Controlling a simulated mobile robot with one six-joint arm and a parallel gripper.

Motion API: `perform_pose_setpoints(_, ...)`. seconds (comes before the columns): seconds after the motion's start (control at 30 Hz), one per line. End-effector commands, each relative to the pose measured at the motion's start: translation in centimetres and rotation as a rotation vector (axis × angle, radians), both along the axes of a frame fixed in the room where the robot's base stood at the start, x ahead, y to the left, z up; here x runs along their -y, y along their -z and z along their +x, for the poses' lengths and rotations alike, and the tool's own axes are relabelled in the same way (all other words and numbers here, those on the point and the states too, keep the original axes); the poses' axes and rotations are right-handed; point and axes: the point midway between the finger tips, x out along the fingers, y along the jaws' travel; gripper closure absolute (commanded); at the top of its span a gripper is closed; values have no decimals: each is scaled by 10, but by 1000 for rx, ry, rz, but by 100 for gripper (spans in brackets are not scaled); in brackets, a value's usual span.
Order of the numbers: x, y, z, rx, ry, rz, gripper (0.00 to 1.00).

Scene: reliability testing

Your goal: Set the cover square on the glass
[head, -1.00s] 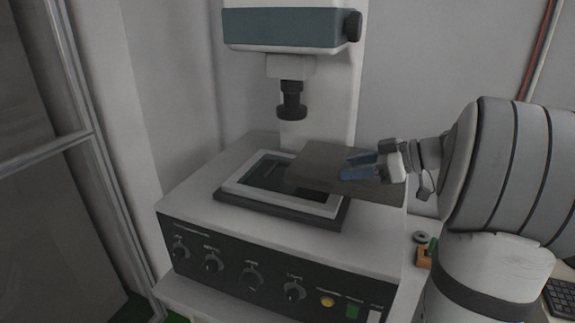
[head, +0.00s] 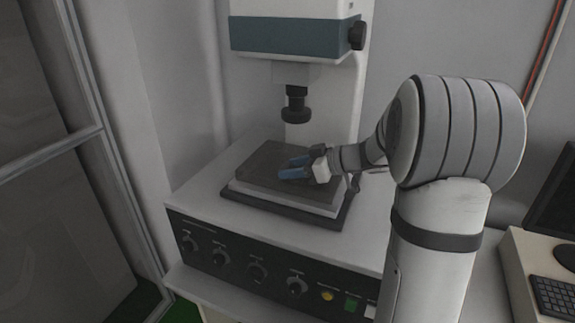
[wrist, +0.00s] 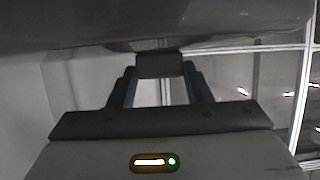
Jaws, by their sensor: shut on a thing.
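The cover (head: 262,158) is a flat dark grey plate. In the head view it lies over the white-framed glass stage of the instrument and hides the glass. The white frame (head: 290,200) shows along the cover's front edge. I cannot tell whether the cover rests on the frame or hovers just above it. My gripper (head: 286,168), with blue fingers, is shut on the cover from the right, above its middle. In the wrist view a broad dark surface, seemingly the cover (wrist: 160,28), fills the top, and a dark block (wrist: 160,65) sits between the fingers.
The instrument's dark lens (head: 296,106) hangs above the stage's back part, close to my gripper. A front panel with knobs (head: 257,272) runs below. A monitor (head: 556,195) and keyboard (head: 556,297) stand at right. A glazed metal-framed door is at left.

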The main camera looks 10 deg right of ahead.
Motion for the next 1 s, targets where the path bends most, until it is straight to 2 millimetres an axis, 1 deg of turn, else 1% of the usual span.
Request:
perform_pose_setpoints(0.4, 1, 5, 0, 3, 1, -1, 87)
perform_pose_setpoints(0.43, 1, 5, 0, 2, 0, -1, 54)
perform_pose_setpoints(0.7, 1, 4, 0, 1, 1, -1, 33)
perform_pose_setpoints(1.0, 2, 1, 0, 1, 1, -1, 33)
